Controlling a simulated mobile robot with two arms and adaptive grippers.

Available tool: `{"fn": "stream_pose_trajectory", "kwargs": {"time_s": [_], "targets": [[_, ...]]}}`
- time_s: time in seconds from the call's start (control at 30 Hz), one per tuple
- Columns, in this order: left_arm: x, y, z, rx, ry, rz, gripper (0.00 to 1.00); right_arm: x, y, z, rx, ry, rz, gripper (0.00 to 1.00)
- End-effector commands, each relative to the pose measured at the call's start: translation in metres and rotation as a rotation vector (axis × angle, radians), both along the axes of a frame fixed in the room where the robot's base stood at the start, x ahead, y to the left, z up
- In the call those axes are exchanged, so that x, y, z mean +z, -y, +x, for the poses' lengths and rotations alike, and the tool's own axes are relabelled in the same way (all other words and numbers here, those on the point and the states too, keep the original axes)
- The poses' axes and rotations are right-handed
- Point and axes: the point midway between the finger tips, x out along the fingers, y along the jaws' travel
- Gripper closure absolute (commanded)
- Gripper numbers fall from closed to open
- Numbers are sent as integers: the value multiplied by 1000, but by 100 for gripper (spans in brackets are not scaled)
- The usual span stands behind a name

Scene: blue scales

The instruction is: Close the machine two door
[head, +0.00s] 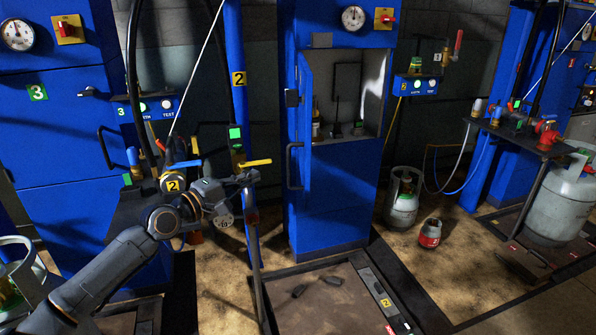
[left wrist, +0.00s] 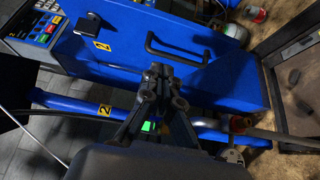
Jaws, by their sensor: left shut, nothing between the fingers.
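Machine two (head: 335,195) is the tall blue cabinet in the middle of the head view. Its upper door (head: 305,85) stands open, seen nearly edge-on at the left of the opening, with a black latch (head: 292,98). Bottles show on the shelf inside. A black handle (head: 292,166) sits lower at the cabinet's left. My left gripper (head: 243,180) is left of the cabinet, apart from the door, shut and empty. In the left wrist view its closed fingertips (left wrist: 160,75) appear before a blue panel with a "2" label and black handle (left wrist: 178,48). My right gripper is not in view.
Blue posts, hoses and coloured valves (head: 240,163) crowd around my left gripper. Machine three (head: 60,170) stands at the left. A grey gas cylinder (head: 403,200) and small red canister (head: 429,233) stand right of machine two. A framed floor plate (head: 325,300) lies before it.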

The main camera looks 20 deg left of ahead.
Motion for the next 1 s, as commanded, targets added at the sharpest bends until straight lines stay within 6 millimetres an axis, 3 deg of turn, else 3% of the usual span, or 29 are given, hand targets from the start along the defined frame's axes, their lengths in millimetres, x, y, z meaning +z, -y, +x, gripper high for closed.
{"fn": "stream_pose_trajectory", "kwargs": {"time_s": [0.17, 0.57, 0.8, 1.0], "targets": [[1, 12, 22, -1, 1, -2, 100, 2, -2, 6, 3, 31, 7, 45], [-1, 44, 88, 0, 1, 2, 100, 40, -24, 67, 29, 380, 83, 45], [0, 74, 97, -2, -2, 3, 100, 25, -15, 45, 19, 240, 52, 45], [-1, 80, 99, 0, -1, 4, 100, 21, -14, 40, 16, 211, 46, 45]]}}
